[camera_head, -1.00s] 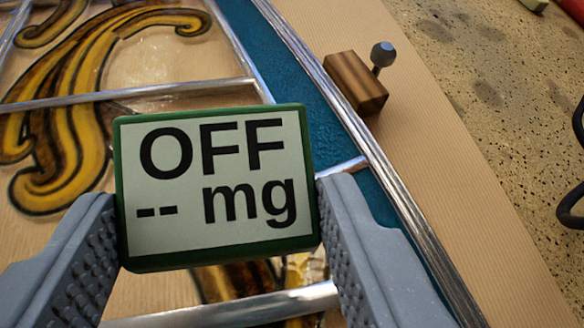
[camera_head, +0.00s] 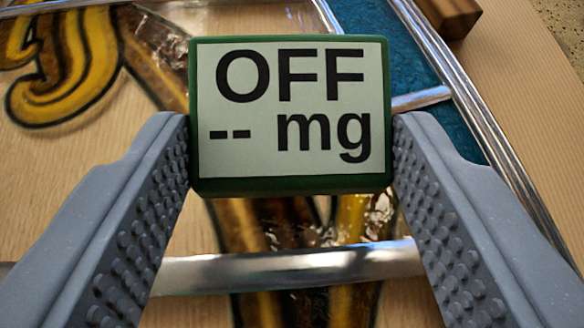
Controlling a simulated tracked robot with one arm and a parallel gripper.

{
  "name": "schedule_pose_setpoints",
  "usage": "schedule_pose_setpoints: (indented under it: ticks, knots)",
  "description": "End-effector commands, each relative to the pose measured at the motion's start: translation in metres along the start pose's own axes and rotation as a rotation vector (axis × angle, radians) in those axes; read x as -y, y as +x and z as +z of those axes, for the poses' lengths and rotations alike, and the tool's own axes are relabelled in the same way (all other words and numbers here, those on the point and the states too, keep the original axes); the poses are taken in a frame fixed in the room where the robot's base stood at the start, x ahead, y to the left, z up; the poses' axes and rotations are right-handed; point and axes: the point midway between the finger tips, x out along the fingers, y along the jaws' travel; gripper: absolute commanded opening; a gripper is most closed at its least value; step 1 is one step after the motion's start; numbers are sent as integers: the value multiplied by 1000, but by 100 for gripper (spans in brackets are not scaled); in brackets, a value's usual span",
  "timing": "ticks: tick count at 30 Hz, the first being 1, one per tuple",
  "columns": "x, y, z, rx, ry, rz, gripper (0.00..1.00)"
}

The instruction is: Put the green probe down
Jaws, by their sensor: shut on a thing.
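The green probe (camera_head: 291,185) is a green box whose pale face reads "OFF" and "-- mg". My gripper (camera_head: 291,130) is shut on it, with one grey, studded finger against its left side and one against its right side. The probe sits in front of the leaded panel (camera_head: 330,268), covering part of it. The panel has painted yellow and brown scrolls, blue glass at the edge and silvery lead strips. I cannot tell whether the probe touches the panel, as its underside is hidden.
A wooden block (camera_head: 447,14) shows at the top right, partly cut off by the frame. Plain tan paper (camera_head: 525,110) lies outside the panel's curved lead edge on the right. A speckled surface (camera_head: 566,22) shows in the top right corner.

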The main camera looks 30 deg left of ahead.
Motion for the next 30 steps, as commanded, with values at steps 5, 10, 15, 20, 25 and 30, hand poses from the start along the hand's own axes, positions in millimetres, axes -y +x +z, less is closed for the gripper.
schedule_pose_setpoints:
  ticks: [5, 10, 15, 20, 25, 30]
  knots:
    - [0, 3, 5, 0, 2, 0, 31]
    - [0, 4, 8, 0, 1, 0, 31]
    - [0, 4, 7, 0, 1, 1, 76]
    - [0, 4, 7, 0, 1, 1, 76]
    - [-1, 2, 4, -1, 1, 1, 76]
    - [-1, -9, -6, -2, 0, 3, 76]
